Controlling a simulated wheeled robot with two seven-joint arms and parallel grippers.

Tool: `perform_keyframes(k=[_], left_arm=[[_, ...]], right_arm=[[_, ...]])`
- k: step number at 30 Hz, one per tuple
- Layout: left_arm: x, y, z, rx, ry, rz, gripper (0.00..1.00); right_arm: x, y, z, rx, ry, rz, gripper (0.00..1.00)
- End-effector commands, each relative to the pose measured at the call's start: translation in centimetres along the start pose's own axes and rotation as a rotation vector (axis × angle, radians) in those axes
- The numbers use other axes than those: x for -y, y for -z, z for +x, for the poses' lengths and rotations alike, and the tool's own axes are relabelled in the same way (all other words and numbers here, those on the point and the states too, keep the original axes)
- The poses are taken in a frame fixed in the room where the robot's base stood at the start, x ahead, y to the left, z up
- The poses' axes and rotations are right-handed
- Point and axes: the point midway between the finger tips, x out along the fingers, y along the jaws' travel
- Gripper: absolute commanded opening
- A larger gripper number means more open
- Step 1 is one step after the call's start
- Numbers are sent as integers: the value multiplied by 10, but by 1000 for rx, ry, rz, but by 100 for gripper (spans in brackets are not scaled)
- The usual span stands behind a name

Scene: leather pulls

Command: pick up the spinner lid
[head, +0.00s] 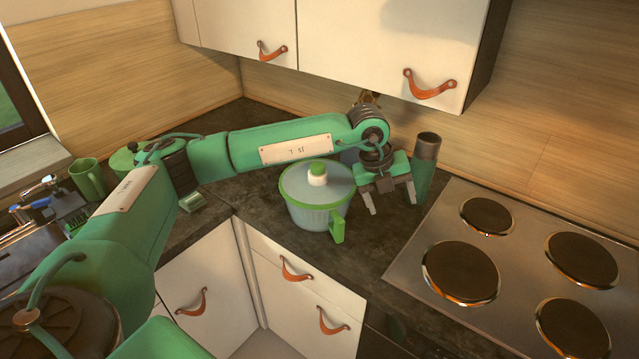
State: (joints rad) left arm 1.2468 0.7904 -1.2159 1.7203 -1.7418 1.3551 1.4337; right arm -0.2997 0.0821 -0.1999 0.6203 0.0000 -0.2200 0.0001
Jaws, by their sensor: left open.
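The salad spinner (312,216) stands on the dark corner counter, a pale bowl with a green rim and a green handle at its front right. Its spinner lid (296,184) is pale and sits on top, with a white and green knob (318,173) in the middle. My left gripper (392,205) is open and empty, pointing down just right of the spinner, apart from the lid. My right gripper is not in view.
A green cylinder with a dark top (425,170) stands close to the right of my left gripper. The stove (520,240) with several burners lies further right. A green mug (88,180) stands at the left. White wall cabinets (370,45) hang above.

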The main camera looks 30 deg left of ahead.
Motion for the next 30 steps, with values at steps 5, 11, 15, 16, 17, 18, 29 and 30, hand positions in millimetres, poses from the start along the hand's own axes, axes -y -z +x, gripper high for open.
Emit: perform_keyframes(k=[5,11,15,16,17,18,29,30], left_arm=[[-60,-76,-68,268,-273,-170,73],[-98,-110,-116,425,-421,-303,73],[-108,-117,-117,448,-445,-327,73],[-110,-119,-114,447,-446,-327,73],[-112,-120,-109,446,-445,-326,73],[-116,-123,-103,445,-446,-325,73],[-142,-142,-56,444,-441,-322,73],[-142,-142,-54,444,-440,-321,73]], right_arm=[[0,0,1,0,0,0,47],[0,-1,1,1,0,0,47],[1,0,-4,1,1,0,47],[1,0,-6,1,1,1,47],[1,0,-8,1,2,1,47],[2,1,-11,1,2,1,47],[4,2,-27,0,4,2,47],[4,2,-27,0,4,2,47]])
